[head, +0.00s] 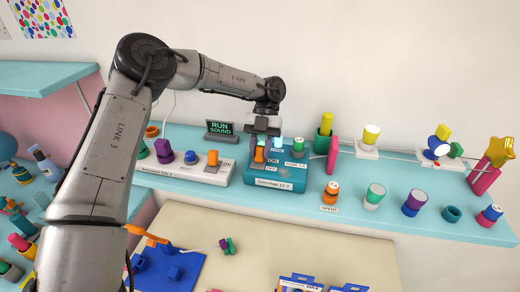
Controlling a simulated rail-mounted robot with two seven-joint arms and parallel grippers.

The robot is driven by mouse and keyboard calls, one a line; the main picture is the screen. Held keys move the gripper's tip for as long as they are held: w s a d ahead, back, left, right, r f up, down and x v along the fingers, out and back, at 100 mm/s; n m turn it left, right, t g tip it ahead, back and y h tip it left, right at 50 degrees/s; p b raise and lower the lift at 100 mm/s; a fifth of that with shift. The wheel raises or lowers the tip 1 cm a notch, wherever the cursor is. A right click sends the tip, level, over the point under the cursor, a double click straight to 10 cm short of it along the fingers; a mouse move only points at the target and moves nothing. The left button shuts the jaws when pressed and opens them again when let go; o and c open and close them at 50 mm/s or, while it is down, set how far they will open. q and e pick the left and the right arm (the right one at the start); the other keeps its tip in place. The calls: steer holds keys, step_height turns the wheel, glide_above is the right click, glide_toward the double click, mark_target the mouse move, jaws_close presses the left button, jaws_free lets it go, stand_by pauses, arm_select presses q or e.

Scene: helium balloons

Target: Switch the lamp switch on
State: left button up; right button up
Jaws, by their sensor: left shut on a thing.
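A teal box (275,185) stands on the light blue shelf, with an orange switch lever (259,155) on its top and small ON and OFF style labels around it. My left gripper (262,140) reaches down from above onto the box. It is shut on the orange lever, its fingers partly hiding it. Which way the lever leans is too small to tell. A white strip (190,168) left of the box carries another orange switch (212,158), with an ON label beside it. Which switch is the lamp's cannot be read. My right gripper is not in view.
A dark RUN SOUND sign (221,129) stands behind. Below is a beige board (320,250) with a blue mat (170,272). Left is a crowded side shelf.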

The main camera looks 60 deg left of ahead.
mark_target(261, 147)
arm_select(q)
steer(key=o, duration=0.9)
step_height(261, 147, up, 4)
steer(key=shift+d+r+b, duration=0.1)
steer(key=shift+b, duration=0.8)
steer(key=w+d+r, duration=0.1)
steer(key=d+r, duration=0.1)
steer(key=d, duration=0.1)
steer(key=w+d+r+b, duration=0.1)
steer(key=d+r, duration=0.1)
steer(key=d, duration=0.2)
steer(key=w+d+r+b, duration=0.1)
steer(key=d+r, duration=0.1)
steer(key=d, duration=0.2)
steer(key=shift+w+r, duration=0.3)
steer(key=shift+r, duration=0.05)
steer(key=shift+a, duration=0.1)
